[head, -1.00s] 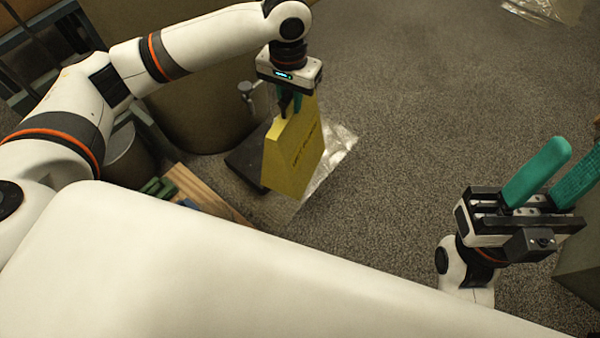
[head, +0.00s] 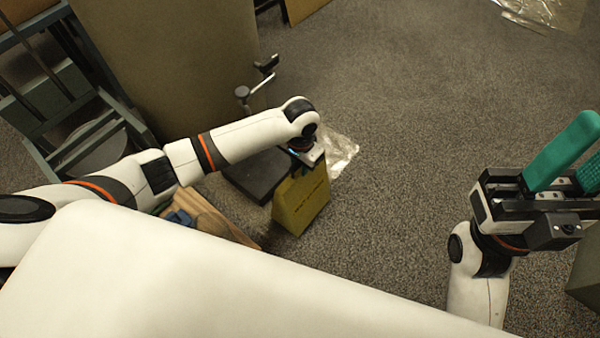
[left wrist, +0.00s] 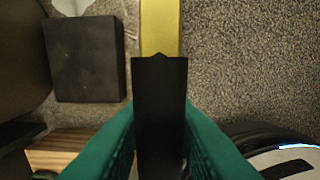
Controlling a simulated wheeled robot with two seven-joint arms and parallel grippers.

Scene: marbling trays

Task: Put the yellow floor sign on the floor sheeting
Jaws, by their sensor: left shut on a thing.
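The yellow floor sign (head: 303,203) hangs upright below my left gripper (head: 304,163). In the left wrist view, the green fingers (left wrist: 160,125) are shut on the sign's black top (left wrist: 160,85), with its yellow body (left wrist: 160,25) beyond. I cannot tell whether its bottom touches the carpet. Shiny clear floor sheeting (head: 341,152) shows behind the sign and wrist, partly hidden by them; a bit also shows in the left wrist view (left wrist: 85,5). Another crinkled clear sheet (head: 545,12) lies at the top right. My right gripper (head: 574,168) is open and empty at the right.
A dark flat slab (head: 252,178) lies left of the sign. A wooden piece (head: 225,218) is nearer, under my left arm. A big brown drum (head: 175,60) and a green-grey rack (head: 70,140) stand at the left. The carpet in the middle and right is clear.

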